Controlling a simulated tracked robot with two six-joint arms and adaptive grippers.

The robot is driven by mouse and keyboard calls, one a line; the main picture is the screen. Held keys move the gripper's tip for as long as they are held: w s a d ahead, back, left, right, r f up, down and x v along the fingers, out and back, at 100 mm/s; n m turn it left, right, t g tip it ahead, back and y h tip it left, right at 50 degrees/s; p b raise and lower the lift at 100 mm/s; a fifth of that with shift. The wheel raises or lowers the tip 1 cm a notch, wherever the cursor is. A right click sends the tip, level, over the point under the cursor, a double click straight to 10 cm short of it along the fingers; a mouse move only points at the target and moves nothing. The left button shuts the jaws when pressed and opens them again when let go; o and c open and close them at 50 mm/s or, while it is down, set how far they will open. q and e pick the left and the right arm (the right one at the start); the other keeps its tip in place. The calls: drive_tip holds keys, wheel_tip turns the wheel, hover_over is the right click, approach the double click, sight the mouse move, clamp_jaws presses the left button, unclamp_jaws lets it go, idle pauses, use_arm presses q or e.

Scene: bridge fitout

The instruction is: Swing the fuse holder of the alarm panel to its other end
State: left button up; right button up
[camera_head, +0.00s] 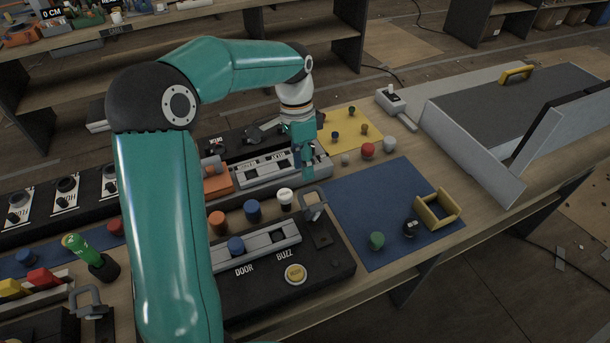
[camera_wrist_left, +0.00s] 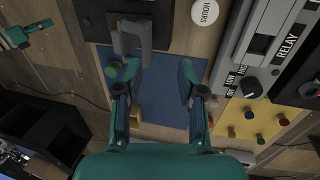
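The alarm panel appears to be the black panel (camera_head: 330,268) marked DOOR and BUZZ at the front of the bench. A grey U-shaped handle (camera_head: 314,205), which looks like its fuse holder, stands up at the panel's far right corner; it also shows in the left wrist view (camera_wrist_left: 131,38). My left gripper (camera_head: 307,172) points down just beyond this handle. In the wrist view its fingers (camera_wrist_left: 158,82) are apart with nothing between them, and the handle is ahead of the left-hand finger. A teal part at the wrist view's left edge looks like my right gripper (camera_wrist_left: 22,36); its fingers are unclear.
A white knob (camera_head: 285,196) and a blue knob (camera_head: 253,210) stand close to the handle. A blue mat (camera_head: 365,200) to the right holds a yellow bracket (camera_head: 438,209) and small knobs. The relay panel (camera_head: 262,172) lies behind. Bare mat lies right of the handle.

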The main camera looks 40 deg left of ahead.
use_arm(q)
drive_tip(key=shift+v, duration=1.55)
drive_tip(key=shift+d+r, duration=0.1)
